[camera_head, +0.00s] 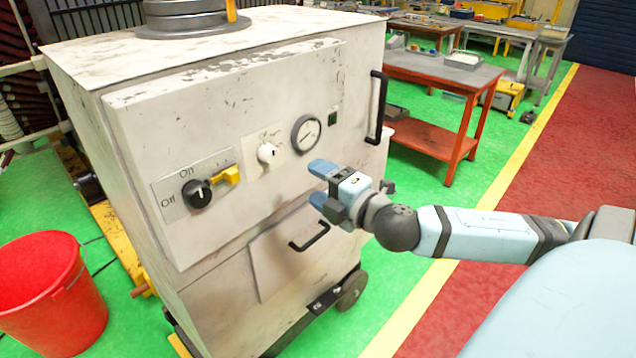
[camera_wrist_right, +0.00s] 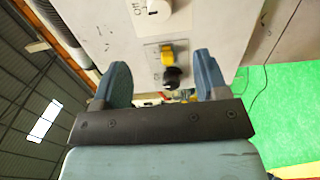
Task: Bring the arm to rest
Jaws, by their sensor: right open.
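My right gripper (camera_head: 316,183) is open and empty in front of the white cabinet's (camera_head: 240,100) panel, below the round gauge. Its two blue fingers stand apart in the right wrist view (camera_wrist_right: 163,85), with nothing between them but background. On the panel are a black knob (camera_head: 197,193), a yellow lever (camera_head: 229,174), a small white knob (camera_head: 266,153) and a gauge (camera_head: 306,133). The black knob (camera_wrist_right: 172,75) and yellow lever (camera_wrist_right: 168,54) also show in the right wrist view. Whether a fingertip touches the panel I cannot tell. My left gripper is out of view.
A red bucket (camera_head: 50,295) stands on the green floor at the left. The cabinet has a black vertical handle (camera_head: 377,107) and a lower black handle (camera_head: 310,237). A red workbench (camera_head: 440,72) stands behind at the right. The floor between the cabinet and the yellow line is clear.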

